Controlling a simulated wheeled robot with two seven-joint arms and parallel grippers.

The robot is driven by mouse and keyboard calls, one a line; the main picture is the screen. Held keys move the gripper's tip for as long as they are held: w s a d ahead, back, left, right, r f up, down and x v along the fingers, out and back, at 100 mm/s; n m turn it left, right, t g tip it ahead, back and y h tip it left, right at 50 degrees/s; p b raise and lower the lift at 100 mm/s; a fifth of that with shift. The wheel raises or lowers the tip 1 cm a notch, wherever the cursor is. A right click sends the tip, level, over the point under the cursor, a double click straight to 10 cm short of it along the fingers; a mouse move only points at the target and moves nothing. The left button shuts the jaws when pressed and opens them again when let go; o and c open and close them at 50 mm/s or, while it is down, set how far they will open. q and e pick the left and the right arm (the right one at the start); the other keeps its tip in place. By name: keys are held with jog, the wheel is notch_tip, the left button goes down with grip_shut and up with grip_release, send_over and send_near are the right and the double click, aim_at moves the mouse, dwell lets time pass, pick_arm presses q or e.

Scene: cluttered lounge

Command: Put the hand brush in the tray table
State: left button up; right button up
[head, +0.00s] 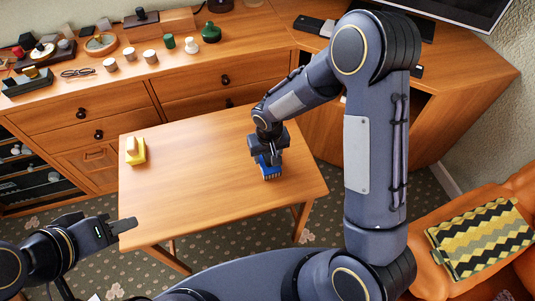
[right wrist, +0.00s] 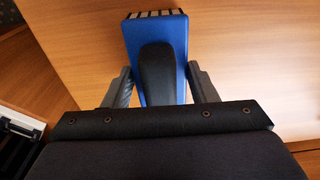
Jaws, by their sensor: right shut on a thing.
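The hand brush (head: 269,169) is blue with a dark handle and pale bristles. It is at the right part of the wooden tray table (head: 195,195); I cannot tell whether its bristles touch the top. My right gripper (head: 265,156) is shut on the brush from above. In the right wrist view the blue brush (right wrist: 178,38) lies between the two fingers of the gripper (right wrist: 163,88), with the black handle toward the palm. My left gripper (head: 128,226) hangs off the table's front left corner, apart from the brush; its finger gap is not clear.
A yellow block-like item (head: 136,156) with a pale top stands at the table's left back. An orange sofa (head: 425,275) with a patterned cushion (head: 480,238) is at right. The table's middle is clear.

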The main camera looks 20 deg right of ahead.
jog(key=shift+f, duration=0.2)
jog(key=o, duration=1)
jog(key=shift+r, duration=0.15)
